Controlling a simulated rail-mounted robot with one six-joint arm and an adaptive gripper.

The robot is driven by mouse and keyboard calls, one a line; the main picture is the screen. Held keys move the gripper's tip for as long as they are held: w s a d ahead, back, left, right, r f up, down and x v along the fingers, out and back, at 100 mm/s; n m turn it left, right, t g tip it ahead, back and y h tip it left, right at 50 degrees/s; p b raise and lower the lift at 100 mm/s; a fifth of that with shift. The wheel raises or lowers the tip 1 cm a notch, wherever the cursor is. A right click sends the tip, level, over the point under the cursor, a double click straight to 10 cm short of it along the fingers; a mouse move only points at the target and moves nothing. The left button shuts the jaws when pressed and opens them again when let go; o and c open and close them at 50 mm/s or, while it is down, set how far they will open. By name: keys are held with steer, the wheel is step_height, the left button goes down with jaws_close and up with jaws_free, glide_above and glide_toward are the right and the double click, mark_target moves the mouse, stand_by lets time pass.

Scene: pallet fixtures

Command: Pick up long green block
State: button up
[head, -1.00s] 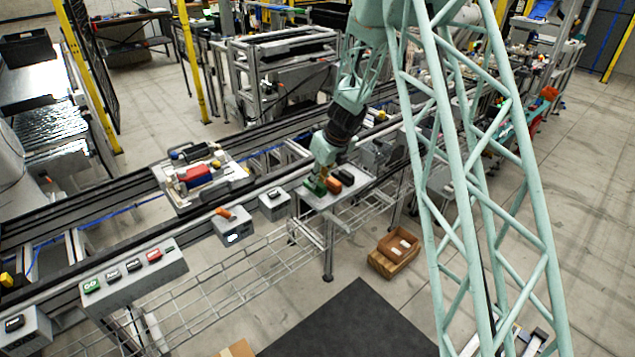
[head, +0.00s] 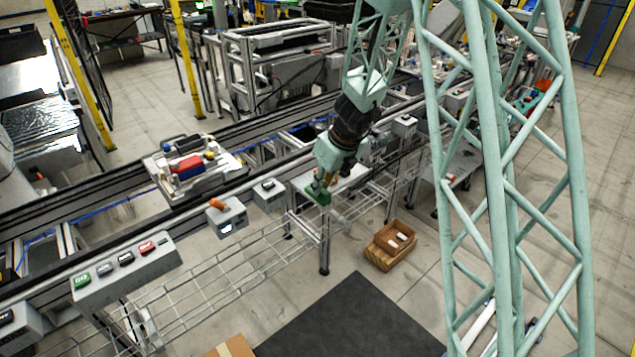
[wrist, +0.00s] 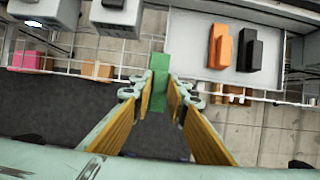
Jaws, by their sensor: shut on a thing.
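The long green block (head: 318,193) is held at the end of my gripper (head: 322,180), near the front left edge of the small grey table in the head view. In the wrist view the green block (wrist: 158,67) shows between the finger pads of my gripper (wrist: 160,92), which is shut on it. The dark floor shows below the block there. My arm hides part of the table in the head view.
In the wrist view an orange block (wrist: 220,46) and a black block (wrist: 249,50) lie on the table (wrist: 190,40). A wooden box (head: 391,246) sits on the floor. A pallet with parts (head: 196,172) stands on the conveyor. Grey button boxes line the rail.

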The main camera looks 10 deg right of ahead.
mark_target(324, 194)
steer(key=shift+s+r+b, duration=0.15)
steer(key=shift+s+b, duration=0.2)
steer(key=shift+s, duration=0.85)
steer(key=shift+s+r+b, duration=0.1)
steer(key=shift+s+b, duration=0.2)
steer(key=shift+s, duration=0.9)
steer(key=shift+f, duration=0.1)
steer(key=shift+w+a+f+n+y, duration=0.15)
steer(key=shift+a+f+n+y, duration=0.15)
steer(key=shift+a+f+n, duration=0.35)
steer(key=s+a+f+n+g+y, duration=0.1)
steer(key=a+f+n+g, duration=0.15)
steer(key=f+n, duration=0.4)
steer(key=s+a+f+n+g+y, duration=0.1)
steer(key=s+a+f+n+g, duration=0.15)
steer(key=f+n, duration=0.45)
steer(key=s+d+f+n+g+h, duration=0.1)
steer(key=s+d+f+n+h, duration=0.1)
steer(key=f+n, duration=0.3)
steer(key=s+d+f+n+g+h, duration=0.2)
steer(key=d+f+n, duration=0.2)
steer(key=n, duration=0.6)
steer(key=shift+s+f+n+h, duration=0.3)
steer(key=shift+f+n, duration=0.1)
steer(key=shift+f, duration=0.35)
steer(key=shift+a, duration=0.1)
